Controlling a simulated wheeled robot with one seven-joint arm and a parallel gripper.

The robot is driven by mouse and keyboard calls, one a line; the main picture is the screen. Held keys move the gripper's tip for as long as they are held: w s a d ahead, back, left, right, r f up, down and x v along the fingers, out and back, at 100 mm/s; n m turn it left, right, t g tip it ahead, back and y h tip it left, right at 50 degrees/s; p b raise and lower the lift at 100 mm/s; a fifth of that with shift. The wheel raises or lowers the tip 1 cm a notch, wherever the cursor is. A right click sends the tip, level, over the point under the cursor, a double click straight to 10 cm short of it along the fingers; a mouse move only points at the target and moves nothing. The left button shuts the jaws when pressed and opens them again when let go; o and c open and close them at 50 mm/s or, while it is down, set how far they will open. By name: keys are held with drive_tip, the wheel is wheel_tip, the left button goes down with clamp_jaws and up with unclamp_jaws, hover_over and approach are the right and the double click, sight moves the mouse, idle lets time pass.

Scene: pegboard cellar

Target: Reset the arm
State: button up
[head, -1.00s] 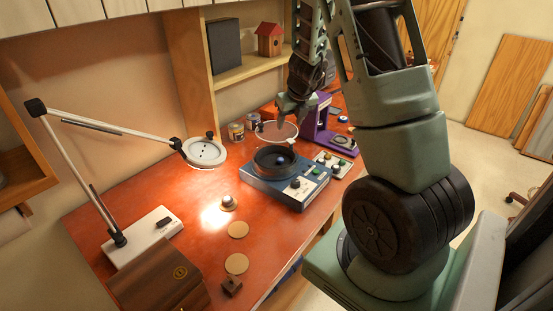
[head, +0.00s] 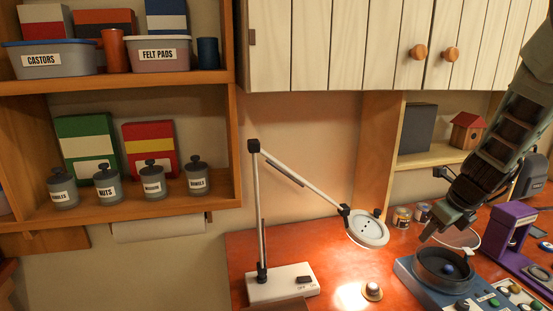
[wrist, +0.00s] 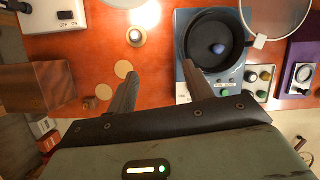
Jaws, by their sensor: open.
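My gripper (head: 432,232) hangs at the right of the head view, above the orange workbench and beside the magnifier ring (head: 459,237). In the wrist view my gripper (wrist: 162,72) shows two dark fingers spread apart, with nothing between them. Below it are bare bench and two cork discs (wrist: 123,69). A blue machine (head: 436,287) with a black bowl holding a dark blue ball (head: 449,267) stands close by; in the wrist view the machine (wrist: 230,84) lies just beyond the right finger.
A purple device (head: 508,237) is at right. A wooden box (wrist: 38,88) is at left in the wrist view. Shelves hold jars and tubs (head: 53,58).

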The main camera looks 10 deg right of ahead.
drive_tip(key=s+a+f+n+g+y+b, duration=0.1)
drive_tip(key=s+a+n+b, duration=0.25)
drive_tip(key=a+n, duration=0.7)
drive_tip(key=s+a+f+n+g+y+b, duration=0.15)
drive_tip(key=s+a+n, duration=0.25)
drive_tip(key=a+n, duration=0.7)
drive_tip(key=s+a+f+n+g+h+b, duration=0.1)
drive_tip(key=s+a+n+b, duration=0.1)
drive_tip(key=s+a+n, duration=0.4)
drive_tip(key=s+a+f+n+h+b, duration=0.1)
drive_tip(key=s+a+n, duration=0.5)
drive_tip(key=s+n, duration=0.6)
drive_tip(key=shift+s+a+f+n+g+b, duration=0.2)
drive_tip(key=shift+f+n+g+b, duration=0.25)
drive_tip(key=shift+n+b, duration=0.45)
